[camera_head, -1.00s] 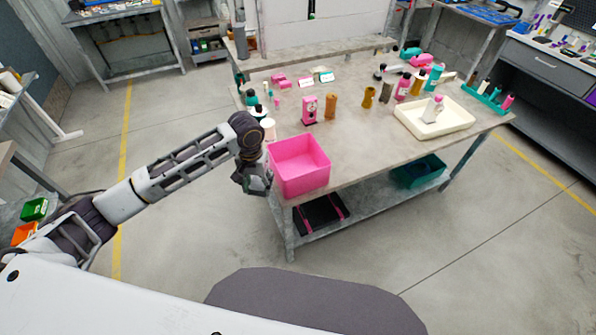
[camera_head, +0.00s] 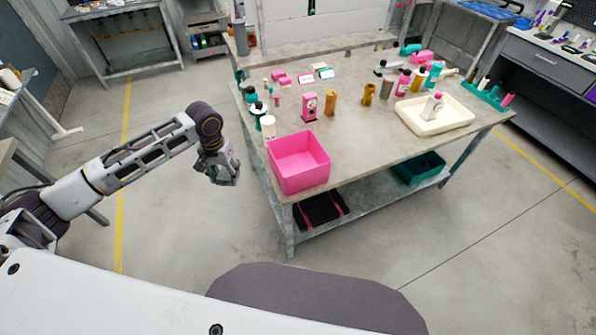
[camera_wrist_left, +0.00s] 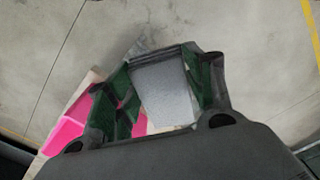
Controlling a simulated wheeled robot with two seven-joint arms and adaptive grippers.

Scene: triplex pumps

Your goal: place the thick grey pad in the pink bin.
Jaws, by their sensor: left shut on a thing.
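The pink bin (camera_head: 299,164) stands at the near left corner of the workbench, and its visible inside looks empty. Part of it shows at the left in the left wrist view (camera_wrist_left: 68,132). My left gripper (camera_head: 226,176) hangs over the floor, left of the bin and apart from it. In the left wrist view its fingers (camera_wrist_left: 163,88) are shut on the thick grey pad (camera_wrist_left: 165,92), a light grey block between the green-sided fingers. The pad is hard to make out in the head view. My right gripper is not in view.
The workbench (camera_head: 352,145) carries bottles, a pink device (camera_head: 309,106) and a cream tray (camera_head: 434,119) behind and right of the bin. A white cup (camera_head: 268,126) stands just behind the bin. A teal crate (camera_head: 418,168) is on the lower shelf. Floor left of the bench is clear.

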